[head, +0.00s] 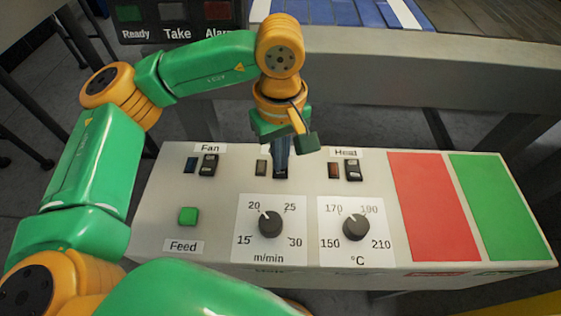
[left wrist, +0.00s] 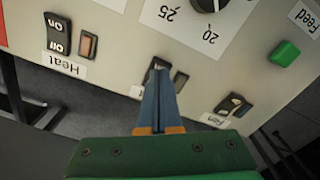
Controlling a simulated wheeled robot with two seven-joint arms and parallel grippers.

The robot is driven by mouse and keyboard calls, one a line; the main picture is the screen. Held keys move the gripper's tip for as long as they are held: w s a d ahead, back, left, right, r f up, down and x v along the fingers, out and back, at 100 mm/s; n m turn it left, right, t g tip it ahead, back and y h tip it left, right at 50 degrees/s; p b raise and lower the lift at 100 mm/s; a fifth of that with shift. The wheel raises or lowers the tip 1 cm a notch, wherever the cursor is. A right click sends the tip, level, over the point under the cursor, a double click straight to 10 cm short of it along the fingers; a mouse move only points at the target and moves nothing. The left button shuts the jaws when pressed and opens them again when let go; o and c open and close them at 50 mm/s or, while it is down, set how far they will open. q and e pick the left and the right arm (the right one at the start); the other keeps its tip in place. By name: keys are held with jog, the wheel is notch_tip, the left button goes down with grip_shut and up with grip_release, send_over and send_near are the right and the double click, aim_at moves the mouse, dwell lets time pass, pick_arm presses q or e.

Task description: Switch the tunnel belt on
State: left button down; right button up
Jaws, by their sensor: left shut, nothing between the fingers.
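A white control box (head: 210,255) has a row of rocker switches along its far edge, each with a small lamp to its left in the head view. The middle switch lies between Fan and Heat, and my left gripper (head: 281,172) hides most of it and its label. Its lamp (head: 261,167) looks dark; it also shows in the left wrist view (left wrist: 181,81). My left gripper's blue fingers are closed, empty, and point down at the middle switch; the left wrist view shows their tips (left wrist: 158,68) over it. I cannot tell whether they touch. My right gripper is out of view.
The Fan switch (head: 208,165) and Heat switch (head: 352,170) flank the middle one closely. Nearer are a green Feed button (head: 188,215), a speed dial (head: 270,223) and a temperature dial (head: 355,226). Red (head: 430,205) and green (head: 500,205) panels lie at right.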

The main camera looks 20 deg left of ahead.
aim_at(280, 172)
pick_arm(q)
jog(key=shift+f+b, duration=0.95)
dwell(0.9)
jog(key=shift+r, duration=0.1)
notch_tip(280, 172, up, 7)
jog(key=p, duration=0.5)
